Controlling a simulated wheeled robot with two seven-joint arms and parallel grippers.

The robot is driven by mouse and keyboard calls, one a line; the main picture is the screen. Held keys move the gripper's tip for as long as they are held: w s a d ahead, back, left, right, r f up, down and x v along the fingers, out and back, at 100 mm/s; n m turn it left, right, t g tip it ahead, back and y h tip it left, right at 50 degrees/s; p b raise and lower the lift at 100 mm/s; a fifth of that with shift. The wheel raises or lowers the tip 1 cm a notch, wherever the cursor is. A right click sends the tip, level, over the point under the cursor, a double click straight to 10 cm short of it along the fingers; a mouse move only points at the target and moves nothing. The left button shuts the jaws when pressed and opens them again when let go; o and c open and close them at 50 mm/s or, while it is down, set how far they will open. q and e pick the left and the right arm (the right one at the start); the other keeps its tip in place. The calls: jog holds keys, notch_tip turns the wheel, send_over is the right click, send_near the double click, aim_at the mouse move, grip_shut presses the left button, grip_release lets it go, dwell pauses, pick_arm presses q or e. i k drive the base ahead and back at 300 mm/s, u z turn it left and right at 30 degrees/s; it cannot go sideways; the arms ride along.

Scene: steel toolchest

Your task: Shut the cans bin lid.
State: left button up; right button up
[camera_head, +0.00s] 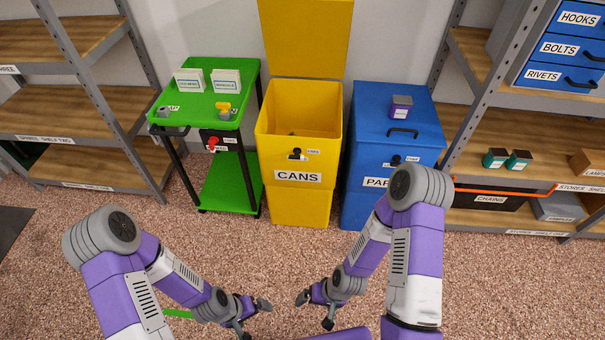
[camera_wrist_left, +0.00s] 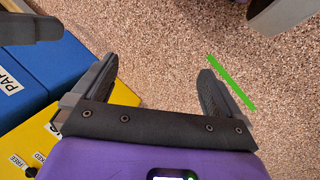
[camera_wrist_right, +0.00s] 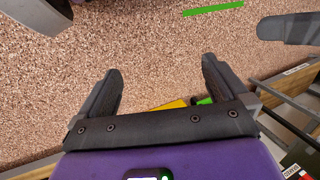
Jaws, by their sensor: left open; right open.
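The yellow cans bin (camera_head: 293,205) stands against the back wall with a "CANS" label on its front. Its yellow lid (camera_head: 306,38) is up, standing upright at the rear edge, and the bin's mouth is open. A small dark latch (camera_head: 297,154) is on its front. My left gripper (camera_head: 254,318) is open and empty, low over the floor in front of the bin; its fingers show in the left wrist view (camera_wrist_left: 165,85). My right gripper (camera_head: 316,309) is open and empty just to its right; its fingers show in the right wrist view (camera_wrist_right: 160,80). Both are well apart from the bin.
A green cart (camera_head: 226,185) with labelled boxes stands left of the bin. A closed blue bin (camera_head: 376,160) with a small purple box (camera_head: 401,107) on its lid stands close on the right. Shelves flank both sides. The speckled floor in front is mostly clear.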

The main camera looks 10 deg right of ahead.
aim_at(301, 38)
jog(key=z, duration=0.85)
jog(key=i, duration=1.15)
jog(key=u, duration=0.1)
